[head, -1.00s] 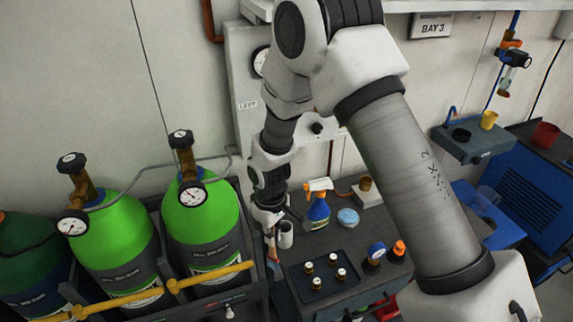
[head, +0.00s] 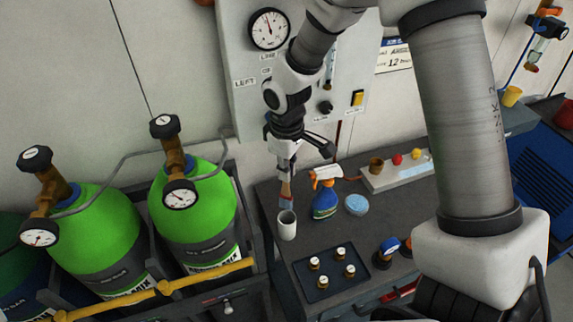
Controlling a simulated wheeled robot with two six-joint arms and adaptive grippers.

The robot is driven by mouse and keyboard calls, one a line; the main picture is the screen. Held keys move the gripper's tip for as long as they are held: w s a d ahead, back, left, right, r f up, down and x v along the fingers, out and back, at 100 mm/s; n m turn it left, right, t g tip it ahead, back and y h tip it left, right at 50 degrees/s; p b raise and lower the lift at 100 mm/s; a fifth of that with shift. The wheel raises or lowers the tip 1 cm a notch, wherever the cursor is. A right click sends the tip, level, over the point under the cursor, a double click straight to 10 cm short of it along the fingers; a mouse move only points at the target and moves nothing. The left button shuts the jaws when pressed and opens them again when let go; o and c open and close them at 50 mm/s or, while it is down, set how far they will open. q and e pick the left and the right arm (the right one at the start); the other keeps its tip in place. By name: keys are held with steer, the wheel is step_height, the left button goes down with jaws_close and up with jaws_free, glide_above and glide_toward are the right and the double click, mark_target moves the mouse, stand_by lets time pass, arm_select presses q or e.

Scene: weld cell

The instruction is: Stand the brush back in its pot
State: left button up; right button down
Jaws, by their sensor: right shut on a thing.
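My right gripper (head: 287,163) points down over the left part of the dark bench and is shut on the brush (head: 286,192). The brush hangs upright, with a tan upper part and a reddish and bluish lower end. The pot (head: 287,228) is a small light grey cup standing upright near the bench's left edge. The brush's lower end shows just above the pot's rim; I cannot tell whether it is over the opening or slightly behind it. The fingertips are partly hidden by the gripper's body. My left gripper is not in view.
A blue spray bottle (head: 325,200) with an orange-and-white head stands close right of the pot. A black tray (head: 331,275) with several brass fittings lies in front. Green gas cylinders (head: 194,222) stand left.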

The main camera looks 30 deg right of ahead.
mark_target(287, 195)
steer(key=f+b, duration=0.1)
steer(key=f, duration=0.1)
steer(key=f+b, duration=0.3)
steer(key=f, duration=0.1)
steer(key=shift+w+d+f, duration=0.25)
steer(key=shift+w+d, duration=0.05)
steer(key=shift+w, duration=0.05)
steer(key=f, duration=0.1)
steer(key=f+b, duration=0.1)
steer(key=f, duration=0.1)
steer(key=shift+w+d+b, duration=0.25)
steer(key=shift+w+b, duration=0.05)
steer(key=shift+b, duration=0.05)
steer(key=shift+s+a+f+b, duration=0.15)
steer(key=shift+f+b, duration=0.35)
steer(key=shift+f, duration=0.3)
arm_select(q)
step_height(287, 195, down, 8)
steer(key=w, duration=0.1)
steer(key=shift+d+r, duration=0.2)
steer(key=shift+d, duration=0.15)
arm_select(e)
steer(key=c, duration=1.2)
jaws_free()
